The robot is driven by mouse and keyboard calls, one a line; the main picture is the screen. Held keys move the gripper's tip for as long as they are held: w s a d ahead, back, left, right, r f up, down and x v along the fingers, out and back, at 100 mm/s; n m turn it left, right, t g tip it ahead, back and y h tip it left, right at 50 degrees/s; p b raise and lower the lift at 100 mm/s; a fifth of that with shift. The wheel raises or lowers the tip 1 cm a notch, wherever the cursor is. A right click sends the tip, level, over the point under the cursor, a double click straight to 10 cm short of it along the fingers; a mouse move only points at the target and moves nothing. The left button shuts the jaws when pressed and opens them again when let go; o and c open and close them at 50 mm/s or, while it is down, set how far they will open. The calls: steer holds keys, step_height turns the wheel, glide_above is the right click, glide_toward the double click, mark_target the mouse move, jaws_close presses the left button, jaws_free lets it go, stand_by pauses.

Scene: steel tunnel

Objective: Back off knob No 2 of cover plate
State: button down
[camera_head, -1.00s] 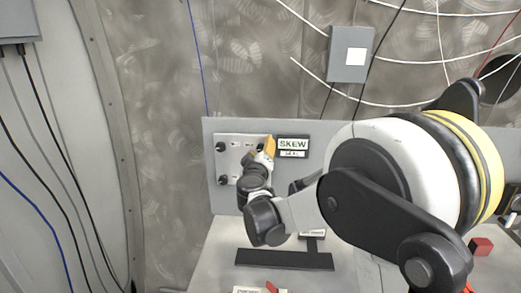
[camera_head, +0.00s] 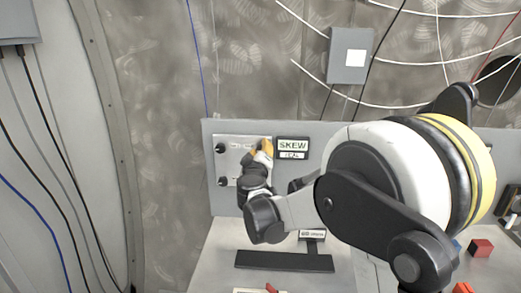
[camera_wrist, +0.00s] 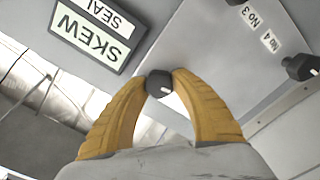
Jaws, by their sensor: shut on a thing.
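The cover plate (camera_head: 230,165) is a pale plate on the upright grey panel, with dark knobs. Two of its knobs, upper left (camera_head: 220,148) and lower left (camera_head: 223,181), show clear of my arm. My gripper (camera_head: 264,147) is at the plate's upper right corner. In the wrist view its yellow fingers (camera_wrist: 160,79) are shut on a dark knob (camera_wrist: 159,85) with a white mark. I cannot read this knob's label. Labels No 3 (camera_wrist: 252,16) and No 4 (camera_wrist: 270,41) are upside down on the plate, with another knob (camera_wrist: 300,67) at the right edge.
A framed SKEW SEAL sign (camera_head: 292,148) is close beside my gripper, right of the plate. A dark flat bar (camera_head: 284,261) lies on the bench below. A red block (camera_head: 481,248) is at the right. A grey box (camera_head: 350,54) and cables hang on the wall above.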

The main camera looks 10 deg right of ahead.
steer(key=n, duration=0.3)
steer(key=shift+f+n, duration=0.1)
steer(key=shift+n, duration=0.3)
steer(key=n, duration=0.3)
steer(key=shift+n+b, duration=0.3)
steer(key=shift+b, duration=0.05)
steer(key=n, duration=0.3)
steer(key=shift+f+n, duration=0.1)
steer(key=shift+n, duration=0.2)
steer(key=shift+f+n, duration=0.1)
steer(key=shift+n, duration=1.9)
steer(key=c, duration=1)
jaws_free()
